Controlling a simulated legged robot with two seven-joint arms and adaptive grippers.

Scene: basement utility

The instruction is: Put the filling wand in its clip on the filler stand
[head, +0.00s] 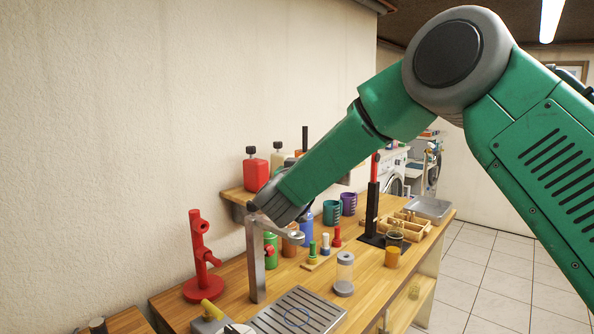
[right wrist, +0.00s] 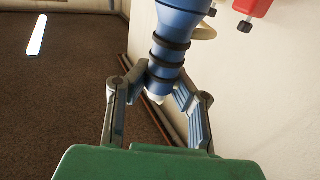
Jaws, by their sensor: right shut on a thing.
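My right gripper (right wrist: 162,80) is shut on a blue, tapered thing with black rings, which looks like the filling wand (right wrist: 172,45). A small white end shows between the fingers. In the head view, my right gripper (head: 268,206) is at the top of the grey metal post of the filler stand (head: 256,265). My own gripper and arm hide the wand there. A short grey bracket (head: 287,236) juts right from near the post's top, just below the gripper; whether it is the clip, I cannot tell. My left gripper is not in view.
A slatted drip tray (head: 322,306) lies right of the post. A red stand (head: 199,250) is to the left. A wall shelf holds a red bottle (head: 256,171).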

